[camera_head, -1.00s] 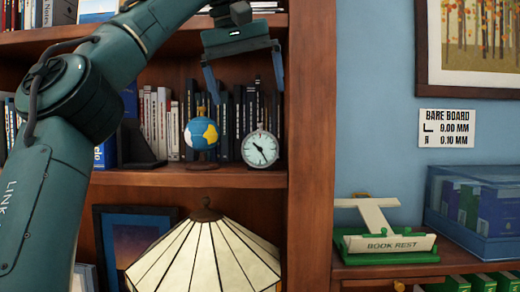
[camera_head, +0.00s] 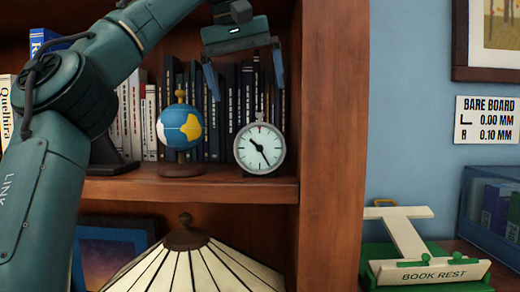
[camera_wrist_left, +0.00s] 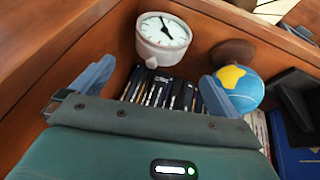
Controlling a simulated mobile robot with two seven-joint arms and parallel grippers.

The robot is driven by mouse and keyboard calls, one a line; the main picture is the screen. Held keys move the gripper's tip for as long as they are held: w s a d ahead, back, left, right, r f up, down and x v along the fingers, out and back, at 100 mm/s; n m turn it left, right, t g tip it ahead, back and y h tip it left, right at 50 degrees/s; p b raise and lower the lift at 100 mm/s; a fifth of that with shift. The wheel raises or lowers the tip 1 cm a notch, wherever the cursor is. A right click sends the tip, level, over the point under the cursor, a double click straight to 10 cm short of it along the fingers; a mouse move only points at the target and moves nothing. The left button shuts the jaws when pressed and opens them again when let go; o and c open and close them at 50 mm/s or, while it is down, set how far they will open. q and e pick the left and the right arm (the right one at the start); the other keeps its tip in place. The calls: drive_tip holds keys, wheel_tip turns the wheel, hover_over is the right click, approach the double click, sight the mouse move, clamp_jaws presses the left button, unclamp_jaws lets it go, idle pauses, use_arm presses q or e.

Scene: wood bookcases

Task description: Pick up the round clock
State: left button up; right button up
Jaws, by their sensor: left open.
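The round clock (camera_head: 259,148) has a white face, dark hands and a grey metal rim. It stands upright on the bookcase shelf near the right-hand upright, and it also shows in the left wrist view (camera_wrist_left: 163,38). My left gripper (camera_head: 246,90) is open and empty, with its fingers pointing down above the clock and in front of the books. Both blue fingers show in the left wrist view (camera_wrist_left: 157,88), with the clock beyond them. The gripper is apart from the clock. My right gripper is not in view.
A small globe (camera_head: 180,128) on a brown base stands just left of the clock. A row of books (camera_head: 222,120) is behind. The shelf edge (camera_head: 220,190) runs in front, with a lamp shade (camera_head: 190,265) below. The wooden upright (camera_head: 333,140) is close on the right.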

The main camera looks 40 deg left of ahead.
sight(258, 136)
use_arm(q)
drive_tip(key=x, duration=1.2)
drive_tip(key=shift+s, duration=0.2)
drive_tip(key=shift+c, duration=0.3)
drive_tip(key=shift+r, duration=0.1)
drive_tip(key=c, duration=0.9)
drive_tip(key=shift+o, duration=0.2)
